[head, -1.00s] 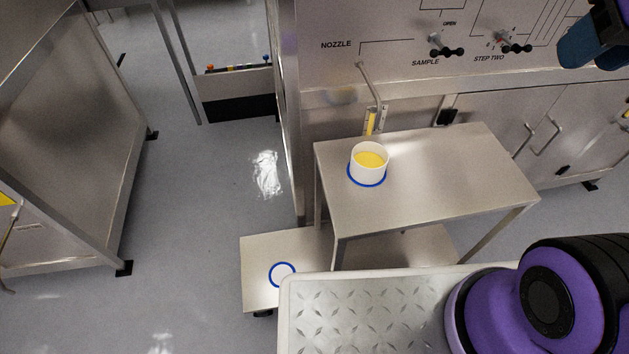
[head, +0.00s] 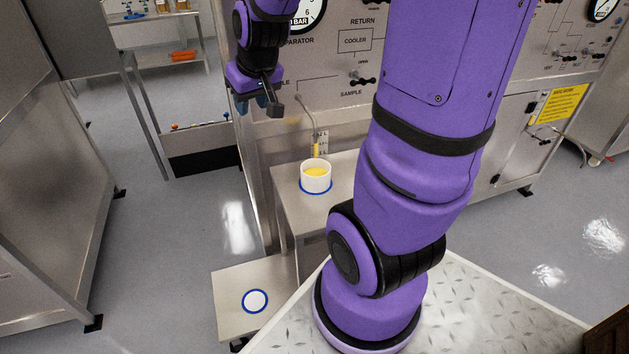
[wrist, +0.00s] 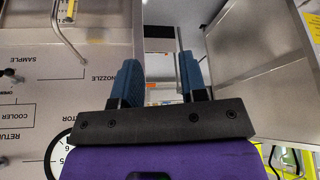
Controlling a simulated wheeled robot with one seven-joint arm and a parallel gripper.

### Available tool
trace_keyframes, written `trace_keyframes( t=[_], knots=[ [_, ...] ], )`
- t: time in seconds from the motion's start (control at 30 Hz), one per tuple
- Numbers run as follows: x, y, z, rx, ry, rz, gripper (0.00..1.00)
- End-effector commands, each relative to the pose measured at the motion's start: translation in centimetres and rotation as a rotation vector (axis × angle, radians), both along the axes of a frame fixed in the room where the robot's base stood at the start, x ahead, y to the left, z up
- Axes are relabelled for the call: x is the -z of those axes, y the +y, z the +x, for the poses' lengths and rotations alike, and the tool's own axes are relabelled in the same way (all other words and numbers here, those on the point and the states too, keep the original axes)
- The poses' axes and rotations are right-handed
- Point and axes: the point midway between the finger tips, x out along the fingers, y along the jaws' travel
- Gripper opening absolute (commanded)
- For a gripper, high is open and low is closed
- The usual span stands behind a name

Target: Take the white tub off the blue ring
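The white tub (head: 316,180) stands upright on the steel table below the nozzle, with yellow contents showing inside. The blue ring (head: 302,189) shows around the foot of the tub on the tabletop. My gripper (head: 260,106) is above and to the left of the tub in the head view, well apart from it. In the wrist view my gripper (wrist: 160,80) has its two blue fingers spread with nothing between them. The tub is not visible in the wrist view.
A thin bent nozzle pipe (head: 308,108) comes down just behind the tub. The panel with valves and gauges (head: 350,65) stands behind the table. A lower platform (head: 228,300) at the left bears a second blue ring (head: 245,308) with a white centre. Open floor lies left.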

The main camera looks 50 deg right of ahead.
Motion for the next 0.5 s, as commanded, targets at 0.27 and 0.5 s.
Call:
trace_keyframes(
  t=[0.27, 0.5],
  knots=[
    [8.3, -6.8, 2.6, 0.116, 0.017, 0.013, 0.39],
    [16.0, -12.3, 2.5, 0.222, 0.026, 0.019, 0.39]
  ],
)
